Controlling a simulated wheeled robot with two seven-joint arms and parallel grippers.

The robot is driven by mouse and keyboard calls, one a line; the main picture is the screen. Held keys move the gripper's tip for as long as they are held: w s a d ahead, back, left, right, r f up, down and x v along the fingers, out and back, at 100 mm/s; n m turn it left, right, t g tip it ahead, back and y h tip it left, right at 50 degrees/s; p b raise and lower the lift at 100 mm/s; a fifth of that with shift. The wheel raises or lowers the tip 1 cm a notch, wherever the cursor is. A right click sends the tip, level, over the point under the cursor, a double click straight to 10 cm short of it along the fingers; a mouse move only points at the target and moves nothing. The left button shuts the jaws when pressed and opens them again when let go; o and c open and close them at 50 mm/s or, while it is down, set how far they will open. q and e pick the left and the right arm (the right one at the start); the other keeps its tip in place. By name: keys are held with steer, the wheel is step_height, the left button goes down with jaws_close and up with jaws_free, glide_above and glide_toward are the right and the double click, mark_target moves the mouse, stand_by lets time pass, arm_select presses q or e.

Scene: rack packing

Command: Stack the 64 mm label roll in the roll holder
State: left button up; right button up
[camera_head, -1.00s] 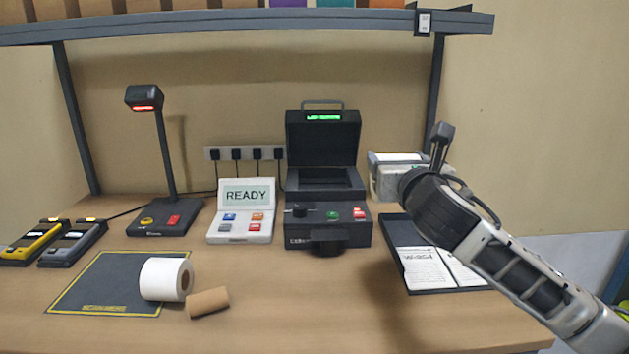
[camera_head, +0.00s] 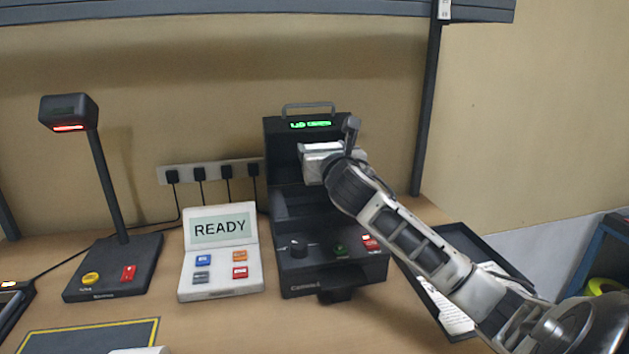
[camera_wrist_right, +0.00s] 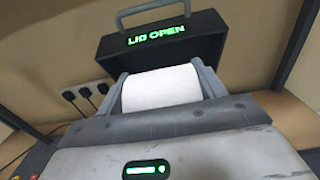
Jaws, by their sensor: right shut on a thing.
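A white label roll (camera_head: 322,148) is clamped in my right gripper (camera_head: 328,158). The roll also shows between the two grey fingers in the right wrist view (camera_wrist_right: 160,88). Its width cannot be read. The gripper holds it in the air in front of the raised lid of the black label printer (camera_head: 290,150), above the printer's open bay (camera_head: 305,203). The roll holder inside the bay cannot be made out. The lid display in the wrist view reads LID OPEN (camera_wrist_right: 156,35). My left gripper is out of view.
A READY console (camera_head: 222,262) stands left of the printer, and a scanner on a stand (camera_head: 113,268) is further left. A dark tray (camera_head: 465,250) with papers lies under my right arm. A mat edge (camera_head: 85,335) and the top of another white roll (camera_head: 140,350) show at the bottom.

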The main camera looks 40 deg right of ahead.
steer(key=w+d+f, duration=0.1)
steer(key=f, duration=0.2)
steer(key=w+f, duration=0.2)
steer(key=f, duration=0.1)
steer(key=w+d+f+b, duration=0.1)
steer(key=w+f, duration=0.1)
steer(key=f, duration=0.1)
steer(key=shift+w+d+f, duration=0.1)
steer(key=shift+d, duration=0.25)
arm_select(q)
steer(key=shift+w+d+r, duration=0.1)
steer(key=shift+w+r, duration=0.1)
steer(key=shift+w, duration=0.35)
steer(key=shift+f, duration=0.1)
arm_select(e)
steer(key=shift+f, duration=0.1)
